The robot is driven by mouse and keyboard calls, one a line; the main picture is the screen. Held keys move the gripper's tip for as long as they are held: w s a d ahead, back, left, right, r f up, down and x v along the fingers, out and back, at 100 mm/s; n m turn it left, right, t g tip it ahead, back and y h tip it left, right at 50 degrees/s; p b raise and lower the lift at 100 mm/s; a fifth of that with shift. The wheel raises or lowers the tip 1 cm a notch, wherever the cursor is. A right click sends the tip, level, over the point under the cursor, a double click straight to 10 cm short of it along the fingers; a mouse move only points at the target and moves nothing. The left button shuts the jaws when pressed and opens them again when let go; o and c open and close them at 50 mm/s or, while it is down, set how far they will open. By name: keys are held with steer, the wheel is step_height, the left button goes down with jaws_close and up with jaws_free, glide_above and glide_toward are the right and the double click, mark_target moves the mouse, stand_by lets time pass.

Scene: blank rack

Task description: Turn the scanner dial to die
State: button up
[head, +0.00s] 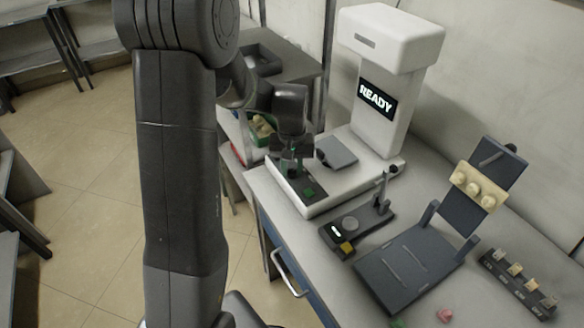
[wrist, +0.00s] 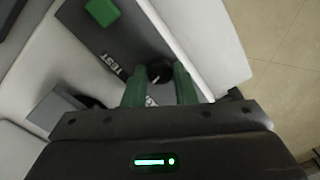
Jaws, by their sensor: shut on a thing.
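The scanner (head: 384,95) is a tall white machine whose screen reads READY. Its dark control panel (wrist: 110,35) carries a green square button (wrist: 102,12), which also shows in the head view (head: 309,192). The scanner dial (wrist: 157,69) is a small black knob with a light mark, beside the printed word TEST (wrist: 112,65). My gripper (wrist: 159,82) has its two green fingers shut on the dial, one on each side. In the head view my gripper (head: 291,158) points down over the panel and hides the dial. Other dial labels are hidden or unreadable.
A small dark device (head: 357,226) with a yellow button stands in front of the scanner. To its right are a grey tilted stand (head: 408,268) holding a cream toothed piece (head: 479,187) and a dark rack (head: 518,284) of small pieces. A black tray (head: 262,60) lies behind left.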

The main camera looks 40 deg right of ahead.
mark_target(292, 171)
steer(key=shift+m, duration=1.2)
steer(key=o, duration=1)
steer(key=shift+r, duration=0.1)
step_height(292, 171, up, 14)
steer(key=shift+f, duration=0.25)
step_height(292, 171, down, 14)
steer(key=shift+r, duration=0.15)
